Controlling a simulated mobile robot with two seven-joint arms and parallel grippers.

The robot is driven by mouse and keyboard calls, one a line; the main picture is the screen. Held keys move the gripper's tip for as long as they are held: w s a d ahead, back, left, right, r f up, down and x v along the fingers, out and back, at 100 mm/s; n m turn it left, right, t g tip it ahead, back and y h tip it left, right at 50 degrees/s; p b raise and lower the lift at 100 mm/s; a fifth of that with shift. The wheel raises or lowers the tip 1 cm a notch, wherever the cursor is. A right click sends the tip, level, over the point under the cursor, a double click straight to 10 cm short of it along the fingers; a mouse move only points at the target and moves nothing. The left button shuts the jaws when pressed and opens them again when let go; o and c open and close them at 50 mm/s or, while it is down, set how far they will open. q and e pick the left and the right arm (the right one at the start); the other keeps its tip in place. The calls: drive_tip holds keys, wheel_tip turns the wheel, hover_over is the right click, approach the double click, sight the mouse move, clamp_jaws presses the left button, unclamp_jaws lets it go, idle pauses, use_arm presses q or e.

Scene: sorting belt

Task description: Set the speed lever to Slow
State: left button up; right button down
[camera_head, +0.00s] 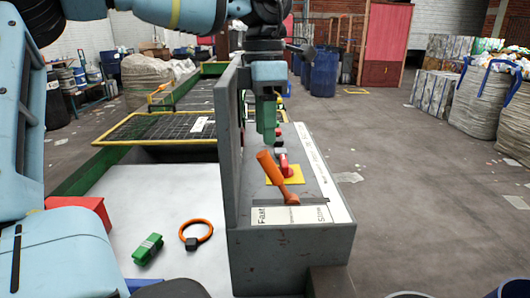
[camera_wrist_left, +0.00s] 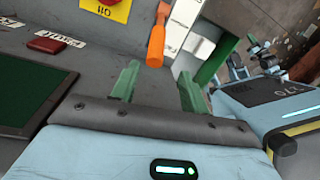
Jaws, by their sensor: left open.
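The speed lever (camera_head: 272,168) is an orange handle on top of the grey control box (camera_head: 290,262). It leans up and to the left, toward the Fast side. A white label (camera_head: 291,216) in front of its base reads Fast at left and Slow at right; the middle text is too small to read. My left gripper (camera_head: 269,138) points down over the box, behind the lever and apart from it. In the left wrist view its green fingers (camera_wrist_left: 158,88) are spread with nothing between them, and the orange lever (camera_wrist_left: 156,44) stands beyond them. My right gripper is not seen.
A red button (camera_head: 283,163) on a yellow plate sits just behind the lever. A tall grey panel (camera_head: 229,150) rises along the box's left side. Left of it, a white surface (camera_head: 165,200) holds a green item (camera_head: 148,248) and an orange ring (camera_head: 196,232). Floor at right is open.

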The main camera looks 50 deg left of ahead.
sight(266, 161)
use_arm(q)
drive_tip(key=shift+w+a, duration=0.3)
drive_tip(key=shift+a, duration=0.05)
drive_tip(key=shift+s, duration=0.1)
drive_tip(key=shift+d+f, duration=0.15)
drive_tip(key=shift+f, duration=0.15)
drive_tip(key=shift+s+d+f, duration=0.1)
drive_tip(key=shift+f, duration=1.7)
drive_tip(key=shift+s+d+f, duration=0.1)
drive_tip(key=shift+f, duration=1.65)
drive_tip(key=shift+c, duration=0.4)
clamp_jaws()
